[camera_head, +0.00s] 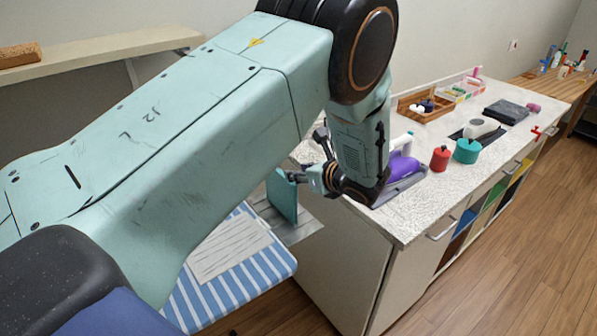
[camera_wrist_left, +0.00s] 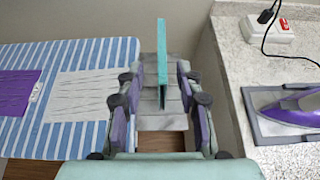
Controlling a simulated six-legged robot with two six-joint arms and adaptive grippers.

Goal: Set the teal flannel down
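The teal flannel (camera_head: 283,196) is a thin upright slab beside the ironing board's end, over a grey slatted surface (camera_head: 298,226). In the left wrist view the flannel (camera_wrist_left: 162,52) shows edge-on between the fingers of my left gripper (camera_wrist_left: 162,92). Grey surface shows on both sides of it, so the fingers appear apart from it and open. In the head view my left gripper (camera_head: 305,177) is right beside the flannel, partly hidden by its own wrist. I cannot tell whether the flannel's lower edge touches the grey surface. My right gripper is not in view.
A blue-striped ironing board (camera_head: 265,268) carries a whitish cloth (camera_head: 228,246) and a purple cloth (camera_wrist_left: 17,92). The speckled counter (camera_head: 412,210) to the right holds a purple iron (camera_head: 401,166), a red jar (camera_head: 440,158) and a teal jar (camera_head: 467,151). Its edge is close to my left gripper.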

